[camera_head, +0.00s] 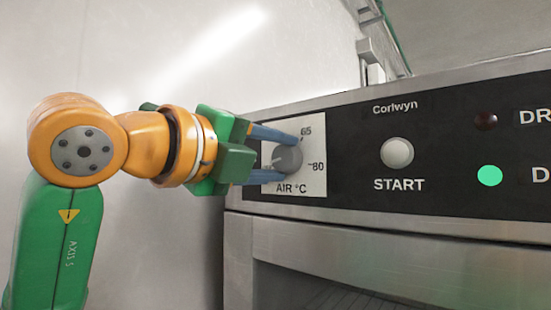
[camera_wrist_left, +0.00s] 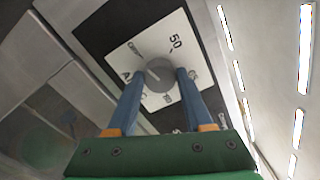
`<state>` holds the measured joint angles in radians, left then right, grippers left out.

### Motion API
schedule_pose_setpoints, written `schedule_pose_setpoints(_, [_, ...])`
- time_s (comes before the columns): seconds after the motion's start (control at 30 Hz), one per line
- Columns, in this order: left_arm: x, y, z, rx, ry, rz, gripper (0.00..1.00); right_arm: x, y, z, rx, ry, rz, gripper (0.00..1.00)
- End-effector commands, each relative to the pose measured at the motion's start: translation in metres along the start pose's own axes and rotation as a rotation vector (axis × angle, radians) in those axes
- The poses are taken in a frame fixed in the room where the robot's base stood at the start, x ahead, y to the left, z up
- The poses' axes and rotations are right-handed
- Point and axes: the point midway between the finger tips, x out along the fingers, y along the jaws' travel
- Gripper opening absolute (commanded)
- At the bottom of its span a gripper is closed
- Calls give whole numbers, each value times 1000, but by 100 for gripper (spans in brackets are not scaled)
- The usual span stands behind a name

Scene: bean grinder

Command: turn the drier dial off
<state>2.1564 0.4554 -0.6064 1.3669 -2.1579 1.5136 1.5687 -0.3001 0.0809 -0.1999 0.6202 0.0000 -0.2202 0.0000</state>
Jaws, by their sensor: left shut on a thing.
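The grey round drier dial (camera_head: 287,158) sits on a white plate marked AIR °C, with 65 and 80 readable, at the left end of the black control panel. It also shows in the left wrist view (camera_wrist_left: 160,80), where 50 is readable. A pale mark shows on the knob, but I cannot tell clearly which label it points at. My left gripper (camera_head: 276,154) reaches in from the left with its blue fingers shut on the dial, one on each side. The fingers hide part of the plate and its labels. My right gripper is in neither view.
Right of the dial is a pale round START button (camera_head: 397,152). Further right are a dark red lamp (camera_head: 487,120) and a lit green lamp (camera_head: 490,176), their labels cut off. A metal front (camera_head: 330,240) lies below the panel. A plain wall (camera_head: 130,50) stands at left.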

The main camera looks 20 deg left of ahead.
Motion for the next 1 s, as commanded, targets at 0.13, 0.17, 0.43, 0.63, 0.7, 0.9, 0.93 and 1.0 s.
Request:
schedule_pose_setpoints(0.13, [-1, -2, 1, -3, -4, -5, 0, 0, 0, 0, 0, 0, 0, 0])
schedule_pose_setpoints(0.17, [-1, -2, 1, -3, -4, -5, 0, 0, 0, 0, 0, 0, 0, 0])
schedule_pose_setpoints(0.43, [0, -1, 1, -2, -3, -4, 81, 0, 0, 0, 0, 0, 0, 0])
schedule_pose_setpoints(0.63, [0, -1, 0, -1, -1, -2, 81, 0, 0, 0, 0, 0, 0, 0])
schedule_pose_setpoints(0.7, [-1, 0, 0, -1, -1, -2, 81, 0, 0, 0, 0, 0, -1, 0])
schedule_pose_setpoints(0.9, [-36, 2, -1, -1, -5, -6, 81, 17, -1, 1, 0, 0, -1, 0])
schedule_pose_setpoints(0.93, [-42, 2, -1, -1, -5, -6, 81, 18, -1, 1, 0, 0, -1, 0])
schedule_pose_setpoints(1.0, [-56, 2, 0, -2, -4, -5, 81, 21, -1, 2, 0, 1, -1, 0])
